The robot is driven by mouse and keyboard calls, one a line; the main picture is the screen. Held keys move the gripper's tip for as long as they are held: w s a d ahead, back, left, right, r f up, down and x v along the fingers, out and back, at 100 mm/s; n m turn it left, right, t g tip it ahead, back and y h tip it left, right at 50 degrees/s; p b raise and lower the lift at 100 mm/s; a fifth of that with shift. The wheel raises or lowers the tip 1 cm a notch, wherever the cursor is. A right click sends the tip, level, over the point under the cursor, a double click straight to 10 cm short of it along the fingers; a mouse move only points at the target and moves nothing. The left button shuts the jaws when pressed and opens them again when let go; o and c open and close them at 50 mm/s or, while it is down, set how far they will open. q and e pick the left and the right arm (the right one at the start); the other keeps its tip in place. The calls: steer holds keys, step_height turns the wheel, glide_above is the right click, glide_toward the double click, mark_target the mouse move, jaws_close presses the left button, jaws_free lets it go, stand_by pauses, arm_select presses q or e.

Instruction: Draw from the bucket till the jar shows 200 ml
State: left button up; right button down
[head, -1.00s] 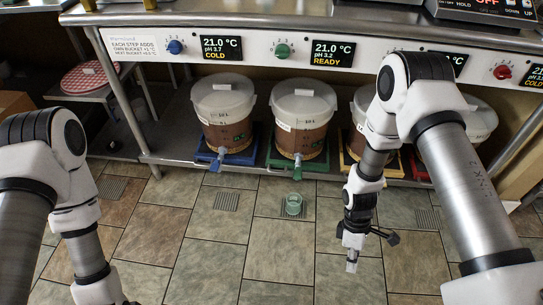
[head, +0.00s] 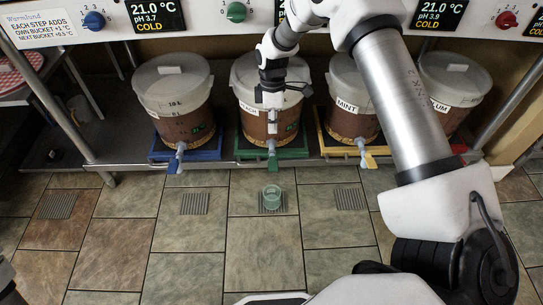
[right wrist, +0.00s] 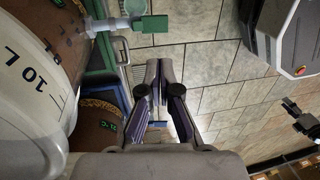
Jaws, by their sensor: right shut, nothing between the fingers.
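The small green-tinted jar (head: 272,198) stands upright on the floor drain below the bucket on the green tray. Its level is too small to read. That bucket (head: 246,80), its label partly hidden and ending in "ACH", has a tap with a green lever (head: 272,163); the lever also shows in the right wrist view (right wrist: 150,24). My right gripper (head: 272,132) is shut and empty, pointing down in front of this bucket, above the tap. In the right wrist view its fingertips (right wrist: 159,66) are together, apart from the lever. What looks like my left gripper (right wrist: 292,104) shows small at the right edge.
Buckets with blue (head: 178,113), yellow (head: 352,100) and red (head: 448,85) trays stand along the low shelf. A panel with knobs and displays hangs above; the blue-knob display (head: 157,14) reads COLD. The tiled floor around the jar is clear.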

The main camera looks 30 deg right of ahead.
mark_target(273, 169)
steer(key=f+b, duration=0.2)
steer(key=f, duration=0.2)
steer(key=s+a+f+b, duration=0.1)
steer(key=f+b, duration=0.1)
steer(key=f, duration=0.3)
steer(key=s+f+b, duration=0.1)
steer(key=f+b, duration=0.1)
steer(key=f, duration=0.3)
steer(key=shift+s+a+b, duration=0.1)
steer(key=shift+a+b, duration=0.05)
steer(key=shift+b, duration=0.2)
steer(key=shift+r, duration=0.1)
steer(key=shift+r+p, duration=0.15)
steer(key=shift+p, duration=0.3)
steer(key=p, duration=0.2)
steer(key=t+h+p, duration=0.1)
steer(key=p, duration=0.2)
steer(key=shift+s+a+t, duration=0.15)
steer(key=shift+s+t, duration=0.15)
steer(key=shift+s, duration=0.05)
steer(key=shift+s+a+f+t+p, duration=0.1)
steer(key=shift+s+f+t+p, duration=0.05)
steer(key=shift+f+p, duration=0.25)
steer(key=shift+s+a+f+t+p, duration=0.1)
steer(key=shift+s+f+t+p, duration=0.05)
steer(key=shift+f+p, duration=0.2)
steer(key=shift+w+f, duration=0.1)
steer(key=shift+f, duration=0.25)
stand_by(3.8)
